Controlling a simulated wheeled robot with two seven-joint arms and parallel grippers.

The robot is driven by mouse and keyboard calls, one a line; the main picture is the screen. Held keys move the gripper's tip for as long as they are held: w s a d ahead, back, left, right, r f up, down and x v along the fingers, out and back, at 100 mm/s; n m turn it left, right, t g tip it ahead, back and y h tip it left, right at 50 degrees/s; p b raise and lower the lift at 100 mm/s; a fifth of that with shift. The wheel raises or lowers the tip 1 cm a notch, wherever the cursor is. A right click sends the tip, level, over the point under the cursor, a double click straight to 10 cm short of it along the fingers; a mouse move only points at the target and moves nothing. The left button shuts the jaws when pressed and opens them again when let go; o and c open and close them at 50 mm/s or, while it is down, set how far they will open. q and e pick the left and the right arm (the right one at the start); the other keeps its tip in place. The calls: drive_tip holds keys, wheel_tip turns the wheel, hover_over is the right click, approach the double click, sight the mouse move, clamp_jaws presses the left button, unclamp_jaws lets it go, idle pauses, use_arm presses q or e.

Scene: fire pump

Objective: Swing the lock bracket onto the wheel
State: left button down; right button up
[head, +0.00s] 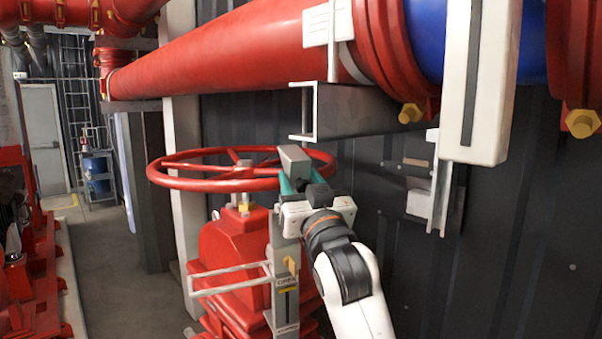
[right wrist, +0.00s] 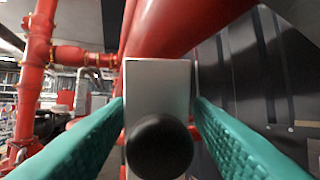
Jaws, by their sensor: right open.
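The red handwheel (head: 171,168) sits level on top of the red valve body (head: 228,245). The grey lock bracket (head: 293,157) shows as a metal block at the near right of the wheel rim, above a grey upright with an OPEN label (head: 286,283). The right wrist view shows the block (right wrist: 158,75) with a round black knob (right wrist: 160,147) on its near face. My right gripper (head: 292,183) is open, its teal fingers (right wrist: 158,108) on either side of the block. I cannot tell whether they touch it. My left gripper is not in view.
A large red pipe (head: 230,55) and a grey steel support (head: 350,110) run above and behind the wheel. A dark ribbed wall (head: 500,250) stands close behind on the right. The floor (head: 125,300) is open at the left.

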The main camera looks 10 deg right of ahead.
drive_tip(key=shift+w, duration=0.1)
drive_tip(key=shift+a, duration=0.1)
clamp_jaws()
drive_tip(key=shift+w+a+r+g, duration=0.1)
drive_tip(key=shift+w+r+g, duration=0.35)
drive_tip(key=shift+r+g, duration=0.3)
drive_tip(key=shift+w+a+r+g+h, duration=0.2)
drive_tip(key=shift+w+r+g+h, duration=0.1)
drive_tip(key=shift+w+g, duration=0.3)
drive_tip(key=shift+w+a+r+g+h, duration=0.2)
drive_tip(key=shift+w+r+g, duration=0.1)
drive_tip(key=shift+w+g, duration=0.25)
drive_tip(key=shift+s, duration=0.1)
